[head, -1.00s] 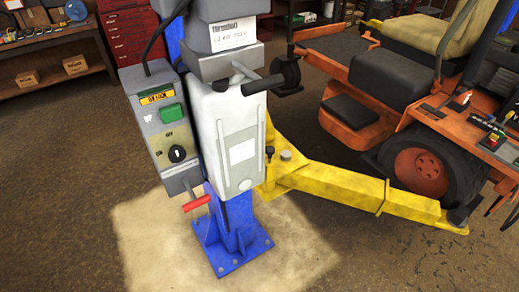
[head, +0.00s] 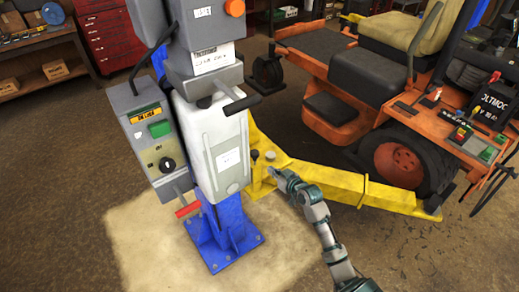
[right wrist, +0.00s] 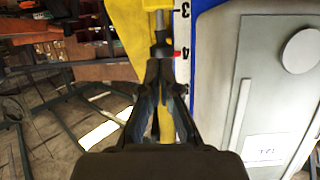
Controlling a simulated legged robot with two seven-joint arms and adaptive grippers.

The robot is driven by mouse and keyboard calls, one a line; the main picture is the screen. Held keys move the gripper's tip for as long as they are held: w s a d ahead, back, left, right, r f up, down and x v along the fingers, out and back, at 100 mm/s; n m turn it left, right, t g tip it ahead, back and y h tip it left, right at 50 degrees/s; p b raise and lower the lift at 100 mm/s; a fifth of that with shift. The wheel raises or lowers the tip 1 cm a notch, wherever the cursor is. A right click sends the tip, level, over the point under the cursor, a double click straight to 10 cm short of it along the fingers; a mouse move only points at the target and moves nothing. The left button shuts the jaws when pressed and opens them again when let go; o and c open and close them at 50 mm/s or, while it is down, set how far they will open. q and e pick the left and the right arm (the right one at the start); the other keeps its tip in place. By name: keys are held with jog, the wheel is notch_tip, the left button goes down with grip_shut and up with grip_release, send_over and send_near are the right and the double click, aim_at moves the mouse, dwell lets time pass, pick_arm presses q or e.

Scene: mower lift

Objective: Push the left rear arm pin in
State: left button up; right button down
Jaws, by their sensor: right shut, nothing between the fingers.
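The yellow lift arm (head: 335,182) reaches from the blue post out under the mower's wheel. A dark-knobbed arm pin (head: 254,155) stands upright at the arm's inner end, beside a round grey cap (head: 270,155). In the right wrist view the pin (right wrist: 160,50) shows as a black knob on a metal shaft, just beyond the fingertips. My right gripper (head: 275,173) is close to the pin, over the arm's inner end. In the right wrist view its fingers (right wrist: 158,68) are shut and hold nothing. I cannot tell whether they touch the knob. My left gripper is out of view.
The white-covered lift column (head: 215,145) and grey control box (head: 155,145) stand just left of the pin. The blue post foot (head: 222,245) is bolted to the floor. The orange mower (head: 400,120) is behind and to the right. The front floor is clear.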

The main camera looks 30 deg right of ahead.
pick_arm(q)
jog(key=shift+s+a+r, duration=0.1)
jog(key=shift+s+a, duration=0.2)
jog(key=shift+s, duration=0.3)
pick_arm(e)
notch_tip(320, 180, up, 8)
jog(key=t, duration=0.1)
jog(key=shift+w+d+f, duration=0.1)
jog(key=shift+w+f, duration=0.05)
jog(key=shift+w, duration=0.05)
